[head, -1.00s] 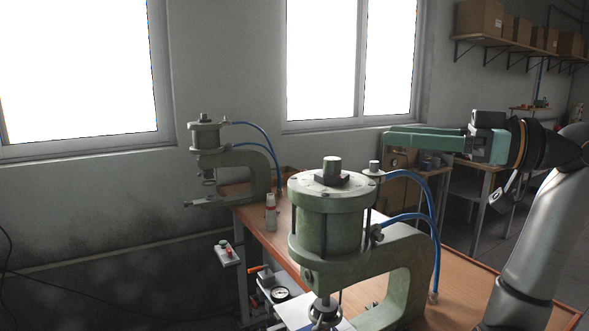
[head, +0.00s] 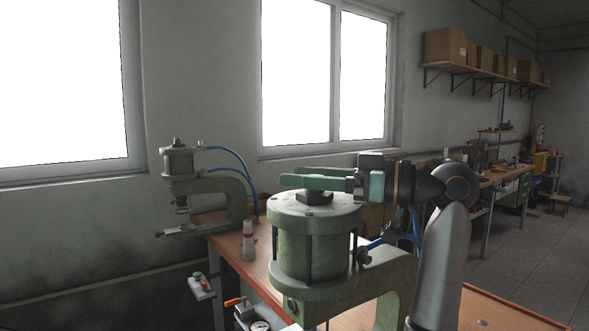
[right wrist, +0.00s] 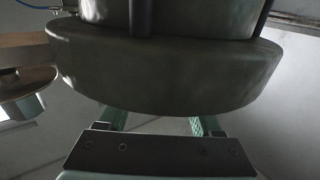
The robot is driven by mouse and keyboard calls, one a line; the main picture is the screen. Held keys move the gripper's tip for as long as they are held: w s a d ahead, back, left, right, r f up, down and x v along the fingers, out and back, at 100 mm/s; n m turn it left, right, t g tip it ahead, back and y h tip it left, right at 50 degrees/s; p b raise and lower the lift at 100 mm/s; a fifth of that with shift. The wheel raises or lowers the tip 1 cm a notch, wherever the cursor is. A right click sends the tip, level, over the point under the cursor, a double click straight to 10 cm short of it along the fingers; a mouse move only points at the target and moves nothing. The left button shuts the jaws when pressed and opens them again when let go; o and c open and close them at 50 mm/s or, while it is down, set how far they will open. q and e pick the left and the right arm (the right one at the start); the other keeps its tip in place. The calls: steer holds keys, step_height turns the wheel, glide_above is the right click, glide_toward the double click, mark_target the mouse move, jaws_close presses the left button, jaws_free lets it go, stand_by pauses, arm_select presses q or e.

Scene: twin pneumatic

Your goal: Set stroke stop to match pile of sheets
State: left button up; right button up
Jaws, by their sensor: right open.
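The near green press (head: 312,235) stands on the wooden bench, its round cylinder upright. On its top is a dark adjusting knob (head: 315,197), the upper part hidden behind my right gripper's fingers. My right gripper (head: 300,177) is open, its green fingers level with the knob and seemingly on either side of it; contact is unclear. In the right wrist view, the fingers (right wrist: 157,122) show apart, partly hidden behind the cylinder's broad round body (right wrist: 165,65). My left gripper is out of view. I cannot make out a pile of sheets.
A second press (head: 205,185) stands farther back at the left. A small control box (head: 201,286) sits at the bench's left side. Blue air hoses (head: 236,163) run behind the far press.

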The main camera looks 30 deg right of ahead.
steer(key=shift+x, duration=1)
jaws_close()
